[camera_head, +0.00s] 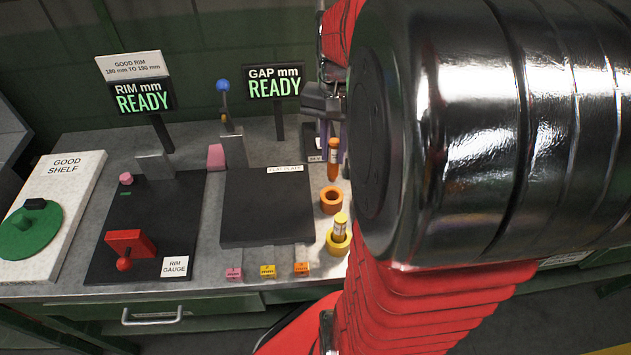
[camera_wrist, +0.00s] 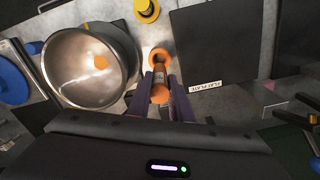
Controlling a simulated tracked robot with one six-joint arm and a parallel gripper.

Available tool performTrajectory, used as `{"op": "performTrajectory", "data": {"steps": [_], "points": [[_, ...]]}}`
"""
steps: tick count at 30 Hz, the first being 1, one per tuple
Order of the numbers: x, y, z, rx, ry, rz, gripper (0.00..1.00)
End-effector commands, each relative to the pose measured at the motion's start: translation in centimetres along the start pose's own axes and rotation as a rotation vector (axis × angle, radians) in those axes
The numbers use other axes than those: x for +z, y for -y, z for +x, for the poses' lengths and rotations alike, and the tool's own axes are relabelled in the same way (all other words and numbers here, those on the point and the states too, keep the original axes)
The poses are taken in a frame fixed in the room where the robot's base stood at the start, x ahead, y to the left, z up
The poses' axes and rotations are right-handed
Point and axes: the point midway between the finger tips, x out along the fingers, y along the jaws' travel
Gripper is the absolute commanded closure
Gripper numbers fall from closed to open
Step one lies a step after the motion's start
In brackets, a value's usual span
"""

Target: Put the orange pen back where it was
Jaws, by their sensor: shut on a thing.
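The orange pen (camera_head: 333,165) is held upright in my gripper (camera_head: 333,143), just above and apart from the orange ring holder (camera_head: 331,201) in the head view. The wrist view shows the pen (camera_wrist: 160,88) between the purple fingers of my gripper (camera_wrist: 160,80), with the orange holder (camera_wrist: 160,55) just beyond its tip. The holder looks empty in the head view. My gripper is shut on the pen.
A yellow pen (camera_head: 340,225) stands in a yellow holder (camera_head: 338,244) close by. The flat plate (camera_head: 265,210) lies left of the holders, with the rim gauge (camera_head: 150,215) farther left. A shiny pot (camera_wrist: 85,75) lies beside the gripper in the wrist view.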

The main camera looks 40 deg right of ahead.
Motion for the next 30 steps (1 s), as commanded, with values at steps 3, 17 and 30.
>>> {"op": "performTrajectory", "data": {"steps": [3, 17, 30], "points": [[0.0, -0.1, 0.9, 0.001, 0.004, 0.003, 1.00], [-0.1, -0.2, 6.3, 0.000, 0.001, 0.005, 1.00], [0.0, -0.2, 7.9, 0.001, 0.003, 0.006, 1.00]]}}
